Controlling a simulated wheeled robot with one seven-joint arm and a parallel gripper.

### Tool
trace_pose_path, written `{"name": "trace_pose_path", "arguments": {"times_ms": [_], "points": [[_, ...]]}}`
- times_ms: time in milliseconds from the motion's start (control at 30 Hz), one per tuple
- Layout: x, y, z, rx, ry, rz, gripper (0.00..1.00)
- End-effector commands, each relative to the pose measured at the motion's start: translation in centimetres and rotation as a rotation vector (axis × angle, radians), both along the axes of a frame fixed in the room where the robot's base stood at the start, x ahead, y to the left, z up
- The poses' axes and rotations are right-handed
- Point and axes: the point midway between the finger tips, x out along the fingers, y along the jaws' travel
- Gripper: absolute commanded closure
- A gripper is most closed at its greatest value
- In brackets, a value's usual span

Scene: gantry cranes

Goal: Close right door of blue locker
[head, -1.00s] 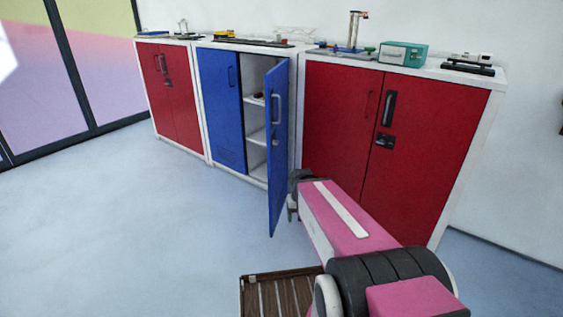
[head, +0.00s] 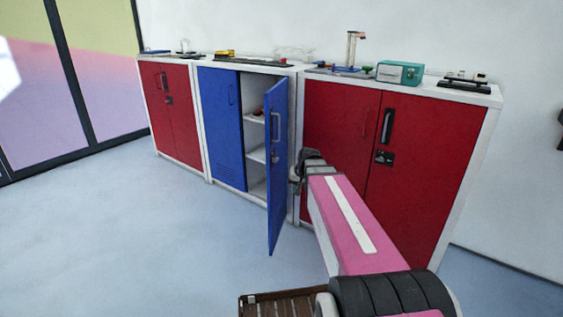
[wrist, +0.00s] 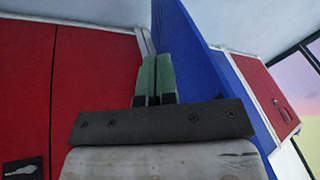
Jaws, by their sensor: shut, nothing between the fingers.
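The blue locker (head: 222,125) stands between two red lockers. Its left door is shut. Its right door (head: 277,180) stands wide open, swung out toward me, with a pale handle on its face. White shelves show inside. My gripper (head: 297,180) is just right of the open door, by its outer side. In the wrist view my gripper (wrist: 155,80) has its green fingers shut together and empty, with the blue door (wrist: 215,75) close on the right. I cannot tell whether they touch.
A red locker (head: 425,160) stands close on the right, behind my arm. Another red locker (head: 172,110) stands at the left. Small models and a teal box (head: 400,72) sit on top. A brown slatted thing (head: 280,305) lies on the floor below. Floor at left is clear.

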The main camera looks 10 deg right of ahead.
Motion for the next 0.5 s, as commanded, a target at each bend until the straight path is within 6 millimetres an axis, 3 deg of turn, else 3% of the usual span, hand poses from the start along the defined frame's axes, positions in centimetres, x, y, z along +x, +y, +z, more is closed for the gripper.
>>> {"name": "trace_pose_path", "arguments": {"times_ms": [33, 200, 333, 500], "points": [[2.6, -0.6, 1.9, 0.025, -0.039, -0.018, 1.0], [7.7, -2.0, 7.6, 0.106, -0.148, -0.069, 1.0], [9.9, -2.7, 10.6, 0.146, -0.2, -0.093, 1.0], [11.0, -3.0, 12.1, 0.166, -0.227, -0.104, 1.0]]}}
